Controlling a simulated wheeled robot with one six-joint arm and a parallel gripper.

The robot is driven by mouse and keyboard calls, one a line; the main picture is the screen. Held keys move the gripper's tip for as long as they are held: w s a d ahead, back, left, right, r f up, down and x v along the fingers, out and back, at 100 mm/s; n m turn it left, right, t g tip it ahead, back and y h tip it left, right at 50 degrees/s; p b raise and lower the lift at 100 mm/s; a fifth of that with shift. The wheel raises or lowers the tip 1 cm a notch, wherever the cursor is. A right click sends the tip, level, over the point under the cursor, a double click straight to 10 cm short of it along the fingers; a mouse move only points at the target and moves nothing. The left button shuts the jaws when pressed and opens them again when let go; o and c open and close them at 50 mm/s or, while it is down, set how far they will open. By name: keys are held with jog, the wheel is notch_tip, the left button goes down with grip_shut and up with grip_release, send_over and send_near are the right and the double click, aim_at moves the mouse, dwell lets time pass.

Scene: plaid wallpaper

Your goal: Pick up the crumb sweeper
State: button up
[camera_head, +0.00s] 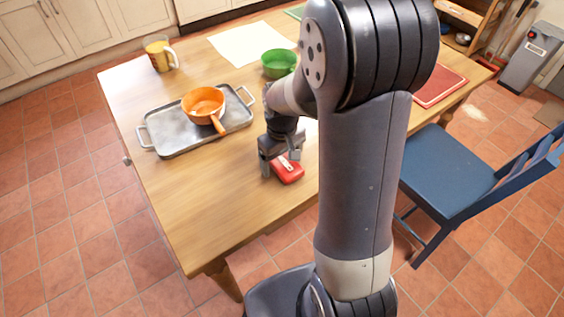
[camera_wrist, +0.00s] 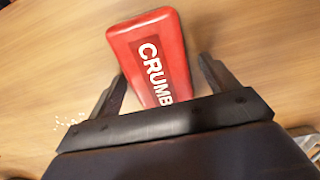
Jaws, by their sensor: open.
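The red crumb sweeper (camera_head: 289,173) lies on the wooden table (camera_head: 205,205) near its front edge. In the wrist view the crumb sweeper (camera_wrist: 148,50) shows white lettering reading "CRUMB", its lower end hidden behind the gripper body. My gripper (camera_head: 281,170) is just over it, pointing down. In the wrist view my gripper (camera_wrist: 165,85) is open, with one finger on each side of the sweeper. A gap shows between the sweeper and each finger.
A metal tray (camera_head: 165,142) holds an orange pan (camera_head: 203,102) to the left. A green bowl (camera_head: 279,64), white paper (camera_head: 245,42) and yellow cup (camera_head: 159,54) stand farther back. A blue chair (camera_head: 440,172) is at the right. White specks (camera_wrist: 66,122) lie near the left finger.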

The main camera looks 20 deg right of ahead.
aim_at(282, 159)
jog(key=c, duration=1.2)
notch_tip(282, 159, up, 10)
jog(key=shift+r+p, duration=0.1)
jog(key=shift+p, duration=0.6)
jog(key=o, duration=0.5)
jog(key=shift+c, duration=1.3)
